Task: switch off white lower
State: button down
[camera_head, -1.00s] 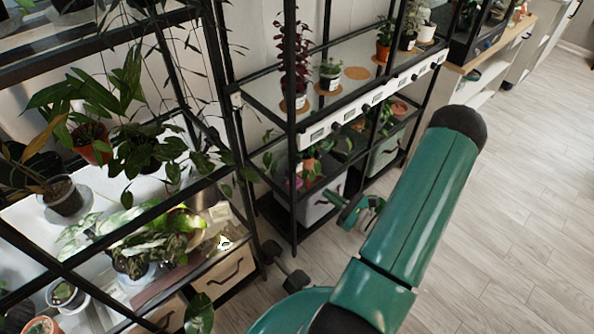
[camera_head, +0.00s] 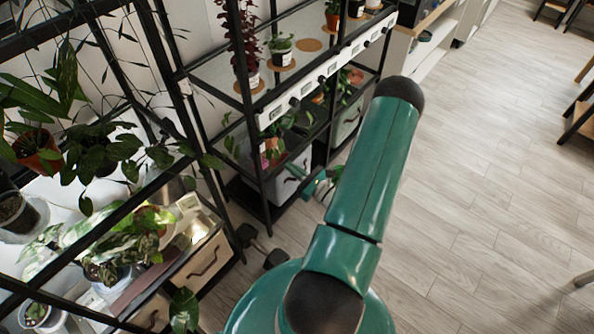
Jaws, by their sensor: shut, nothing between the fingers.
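A white control strip (camera_head: 309,88) runs along the front edge of the black-framed shelf in the middle. It carries several black knobs, one of them at its near end (camera_head: 294,101). Labels beside the knobs are too small to read, so I cannot tell which one is the white lower switch or how each is set. My gripper (camera_head: 314,184) shows small and partly hidden behind my green arm, below the strip and in front of the lower shelf. It is shut and apart from the knobs.
A plant rack with a lit shelf (camera_head: 75,190) and leafy pots fills the left. Storage boxes sit on the lower shelf.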

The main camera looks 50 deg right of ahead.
aim_at(263, 147)
jog(key=w, duration=0.6)
jog(key=w+r, duration=0.1)
jog(key=w, duration=0.2)
jog(key=shift+w+a+r, duration=0.1)
jog(key=shift+w+a, duration=0.05)
jog(key=shift+w, duration=0.2)
